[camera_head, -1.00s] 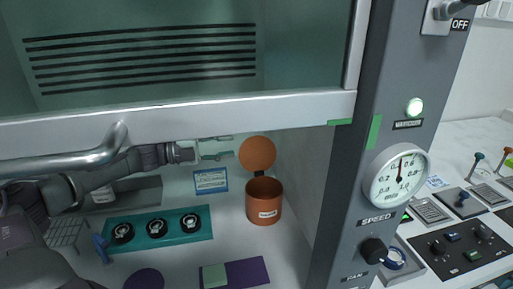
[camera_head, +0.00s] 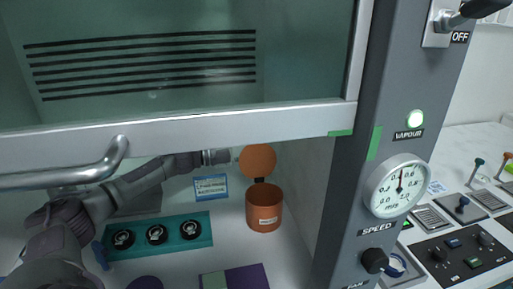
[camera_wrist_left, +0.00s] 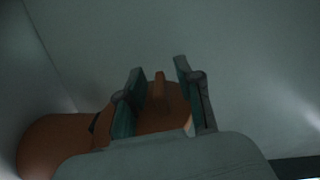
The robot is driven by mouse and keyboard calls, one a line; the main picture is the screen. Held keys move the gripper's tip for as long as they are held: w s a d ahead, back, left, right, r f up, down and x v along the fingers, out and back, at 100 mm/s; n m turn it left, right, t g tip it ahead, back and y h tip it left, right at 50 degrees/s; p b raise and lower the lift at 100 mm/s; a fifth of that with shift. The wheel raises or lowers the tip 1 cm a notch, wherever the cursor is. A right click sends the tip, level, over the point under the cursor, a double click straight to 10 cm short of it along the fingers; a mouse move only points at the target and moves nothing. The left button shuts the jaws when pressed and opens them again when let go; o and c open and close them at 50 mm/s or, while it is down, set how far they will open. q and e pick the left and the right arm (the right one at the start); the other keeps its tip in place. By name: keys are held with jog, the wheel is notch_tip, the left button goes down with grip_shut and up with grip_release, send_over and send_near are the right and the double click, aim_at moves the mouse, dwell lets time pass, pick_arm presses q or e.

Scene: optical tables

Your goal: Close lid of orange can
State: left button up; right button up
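The orange can (camera_head: 264,213) stands upright inside the cabinet, near its right wall, with its mouth open. Its round orange lid (camera_head: 258,161) stands raised at the back of the can, on a dark hinge. In the left wrist view the can (camera_wrist_left: 50,145) is at lower left and the lid (camera_wrist_left: 172,108) with its upright knob (camera_wrist_left: 158,88) is in the middle. My left gripper (camera_wrist_left: 160,95) is open, its teal fingers on either side of the knob with gaps. In the head view its fingers are hidden, apparently behind the lid. My right gripper is not in view.
The cabinet's sash bar (camera_head: 230,122) and handle (camera_head: 100,170) hang above my left arm. A teal holder (camera_head: 180,234) with black round pieces, a blue-framed label (camera_head: 211,187) and a purple mat (camera_head: 248,277) lie left of and before the can. A control post (camera_head: 372,150) stands right.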

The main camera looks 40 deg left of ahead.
aim_at(262, 155)
pick_arm(q)
grip_shut()
jog(key=shift+d, duration=0.1)
dwell(0.5)
jog(key=shift+s+d+r+m+b, duration=0.3)
jog(key=shift+s+d+m, duration=0.1)
jog(key=shift+m, duration=0.3)
jog(key=shift+s+d+r+p, duration=0.15)
jog(key=shift+s+d+p, duration=0.15)
jog(key=shift+s+d, duration=0.55)
jog(key=shift+d, duration=0.25)
jog(key=shift+s+d+m+b, duration=0.35)
jog(key=shift+d+m+b, duration=0.1)
jog(key=shift+m, duration=0.15)
